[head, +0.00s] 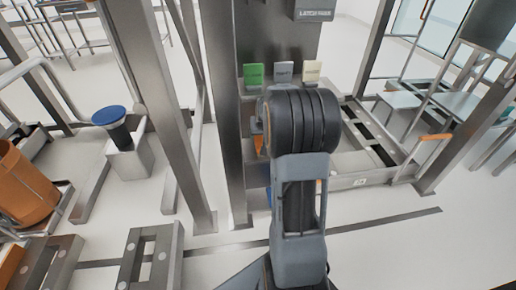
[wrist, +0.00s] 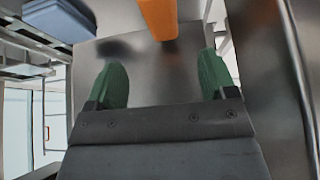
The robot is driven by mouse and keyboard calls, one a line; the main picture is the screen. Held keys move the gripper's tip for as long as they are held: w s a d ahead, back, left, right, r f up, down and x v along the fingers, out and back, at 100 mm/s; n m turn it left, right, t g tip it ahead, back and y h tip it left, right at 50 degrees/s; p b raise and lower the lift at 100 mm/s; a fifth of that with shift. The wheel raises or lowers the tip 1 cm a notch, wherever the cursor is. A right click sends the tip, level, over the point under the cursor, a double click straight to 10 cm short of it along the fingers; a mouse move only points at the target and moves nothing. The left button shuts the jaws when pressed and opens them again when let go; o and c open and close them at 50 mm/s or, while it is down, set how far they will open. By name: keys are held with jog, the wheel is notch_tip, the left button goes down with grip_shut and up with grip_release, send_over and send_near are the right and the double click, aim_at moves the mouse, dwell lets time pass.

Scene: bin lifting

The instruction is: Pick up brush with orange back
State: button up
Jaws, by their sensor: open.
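An orange piece (wrist: 158,18), which looks like the orange back of the brush, shows at the top edge of the wrist view, partly cut off. Its bristles cannot be made out. My gripper (wrist: 162,70) is open, with its two green fingers apart and nothing between them. The orange piece lies beyond the fingertips, roughly in line with the gap, over a grey metal surface (wrist: 155,75). In the head view a bit of orange (head: 259,144) shows just left of my arm, which hides my gripper and most of that spot.
A blue-grey block (wrist: 62,20) is at the upper left in the wrist view. A metal post (head: 229,150) stands close left of my arm. Green, grey and cream labelled blocks (head: 284,75) stand behind it. A low tray frame (head: 375,178) is at the right.

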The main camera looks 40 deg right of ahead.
aim_at(260, 141)
jog(key=x, duration=0.2)
jog(key=b+x, duration=0.1)
jog(key=x, duration=0.4)
jog(key=shift+a+b, duration=0.3)
jog(key=shift+b, duration=0.1)
jog(key=b+x, duration=0.2)
jog(key=x, duration=0.2)
jog(key=shift+s+d, duration=0.1)
jog(key=shift+s, duration=0.1)
jog(key=shift+w+d+f+b, duration=0.15)
jog(key=shift+w+f+b, duration=0.2)
jog(key=shift+w+f, duration=0.15)
jog(key=shift+f, duration=0.2)
jog(key=shift+s, duration=0.1)
jog(key=c, duration=1)
